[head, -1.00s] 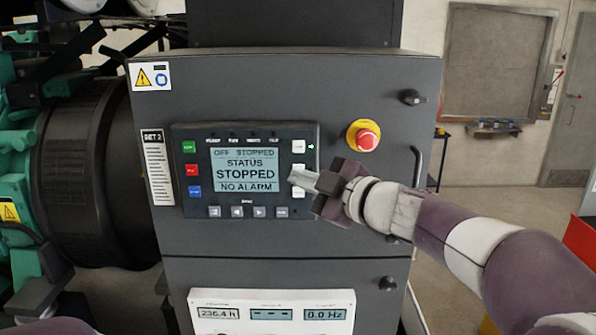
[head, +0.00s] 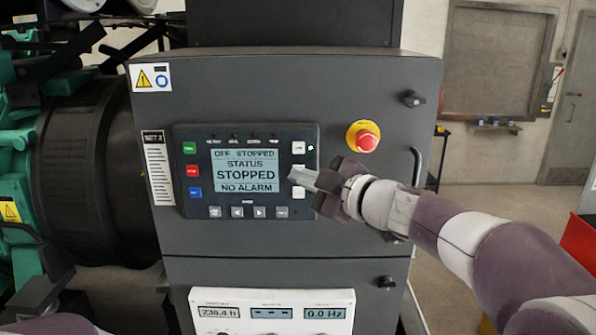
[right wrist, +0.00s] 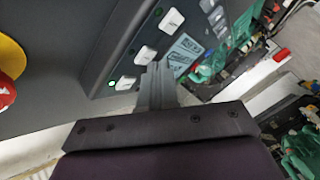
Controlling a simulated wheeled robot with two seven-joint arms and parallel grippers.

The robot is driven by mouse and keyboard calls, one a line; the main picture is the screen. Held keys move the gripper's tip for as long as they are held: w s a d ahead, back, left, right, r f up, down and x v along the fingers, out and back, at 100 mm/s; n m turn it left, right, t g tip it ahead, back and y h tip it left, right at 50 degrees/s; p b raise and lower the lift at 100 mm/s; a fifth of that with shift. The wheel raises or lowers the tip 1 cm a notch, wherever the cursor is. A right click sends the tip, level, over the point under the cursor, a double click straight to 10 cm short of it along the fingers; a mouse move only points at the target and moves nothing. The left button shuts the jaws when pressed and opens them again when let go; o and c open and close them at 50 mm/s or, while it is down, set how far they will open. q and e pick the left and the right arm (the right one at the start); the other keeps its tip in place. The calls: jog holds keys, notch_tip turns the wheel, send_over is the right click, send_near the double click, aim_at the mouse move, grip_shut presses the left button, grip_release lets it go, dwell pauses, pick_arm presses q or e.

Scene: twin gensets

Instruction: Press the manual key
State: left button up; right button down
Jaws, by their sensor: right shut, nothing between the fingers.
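The controller panel (head: 203,216) is on the front of a dark cabinet. Its screen (head: 245,171) reads OFF STOPPED, STATUS STOPPED, NO ALARM. White keys run down its right side: a top key (head: 298,147) with a lit green lamp beside it, a middle one and a bottom one (head: 298,192). Their labels are too small to read, so I cannot tell which is the manual key. My right gripper (head: 292,174) is shut and empty, its tip over the middle key and mostly hiding it. The right wrist view shows the tip beside the middle key (right wrist: 146,54); contact is unclear.
A red emergency stop (head: 367,140) on a yellow collar sits right of the panel, above my right wrist. A door handle (head: 417,165) stands out at the cabinet's right edge. A white meter panel (head: 270,297) is below. Green and black machinery (head: 85,165) is at left.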

jog(key=shift+w, duration=0.3)
dwell(0.4)
jog(key=shift+s, duration=0.95)
jog(key=s+b, duration=0.1)
jog(key=s, duration=0.5)
jog(key=shift+w, duration=0.15)
